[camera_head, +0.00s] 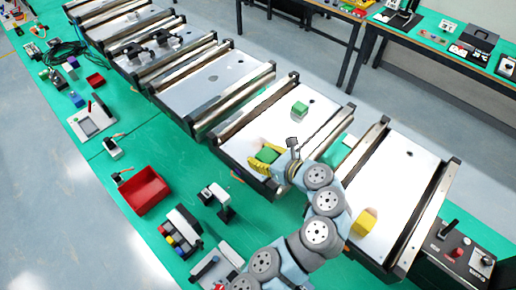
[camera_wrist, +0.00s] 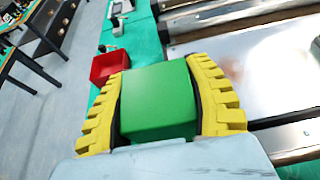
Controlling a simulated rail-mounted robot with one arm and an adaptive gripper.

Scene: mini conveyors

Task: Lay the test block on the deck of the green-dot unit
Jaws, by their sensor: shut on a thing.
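My gripper (camera_head: 266,157) has yellow ribbed fingers and is shut on a green block (camera_wrist: 158,102). The block sits between both fingers in the wrist view, and its green top also shows in the head view (camera_head: 267,154). My gripper and this block are over the near end of a conveyor unit with a bright deck (camera_head: 262,128); I cannot tell how high. Another green block (camera_head: 300,108) stands on that same deck, farther back. A yellow block (camera_head: 364,222) is on the deck of the rightmost unit (camera_head: 394,178). I cannot make out a green dot on any unit.
More conveyor units (camera_head: 212,82) run to the upper left, some with dark fixtures on them. A red bin (camera_head: 143,190) and small devices stand on the green bench to the left. A control box (camera_head: 462,252) is at the lower right. Raised rollers border the decks.

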